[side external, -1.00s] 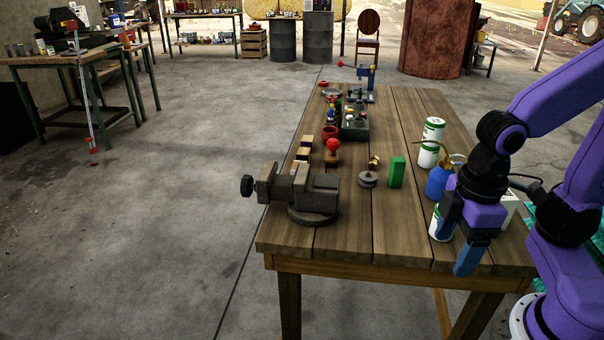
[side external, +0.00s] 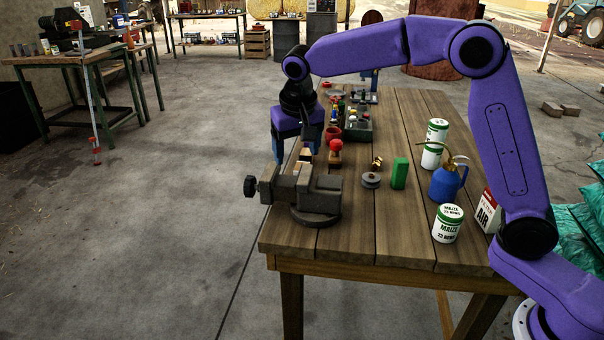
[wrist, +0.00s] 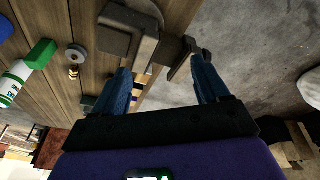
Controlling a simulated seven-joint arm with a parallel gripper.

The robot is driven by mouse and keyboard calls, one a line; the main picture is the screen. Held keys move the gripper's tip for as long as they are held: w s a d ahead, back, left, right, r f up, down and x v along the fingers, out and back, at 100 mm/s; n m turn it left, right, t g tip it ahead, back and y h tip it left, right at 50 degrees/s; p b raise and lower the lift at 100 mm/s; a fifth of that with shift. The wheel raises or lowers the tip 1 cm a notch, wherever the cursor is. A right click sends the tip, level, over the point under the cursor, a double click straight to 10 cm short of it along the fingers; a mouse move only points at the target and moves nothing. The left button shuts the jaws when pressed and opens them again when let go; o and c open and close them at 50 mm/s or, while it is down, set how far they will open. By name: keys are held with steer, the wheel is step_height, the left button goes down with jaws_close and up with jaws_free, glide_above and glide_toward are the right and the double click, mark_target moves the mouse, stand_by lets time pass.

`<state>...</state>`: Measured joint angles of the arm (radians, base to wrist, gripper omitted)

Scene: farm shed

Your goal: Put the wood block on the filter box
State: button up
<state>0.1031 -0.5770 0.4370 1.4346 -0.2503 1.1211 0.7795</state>
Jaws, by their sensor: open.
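Several small wood-coloured blocks stand in a row along the table's left edge behind the vise; one block (side external: 306,153) shows between my fingers in the side view. In the wrist view the pale blocks (wrist: 139,90) lie close beside the left finger, partly hidden by it. I cannot tell which is the task's wood block. My gripper (side external: 296,156) is open and empty, pointing down over the left edge by the row; its spread fingers also show in the wrist view (wrist: 161,64). The filter box (side external: 490,212), white and red with "AIR" on it, stands at the table's right edge.
A grey vise (side external: 312,190) stands close in front of the blocks. A red-knobbed stamp (side external: 335,150), pulley (side external: 371,180), green block (side external: 399,172), blue oil can (side external: 446,183) and maize tin (side external: 448,223) stand to the right. The front middle is clear.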

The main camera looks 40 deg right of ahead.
steer(key=w+d+f+m+h, duration=0.1)
steer(key=w+d+m, duration=0.2)
steer(key=w, duration=0.3)
steer(key=w+d+m+h, duration=0.1)
steer(key=w+d+m, duration=0.3)
steer(key=w, duration=0.1)
steer(key=shift+w+x, duration=0.15)
steer(key=shift+x, duration=4.25)
steer(key=shift+w+x, duration=0.1)
steer(key=shift+x, duration=4.3)
steer(key=shift+a, duration=0.2)
steer(key=c, duration=1.2)
steer(key=shift+c, duration=0.2)
steer(key=shift+r, duration=0.1)
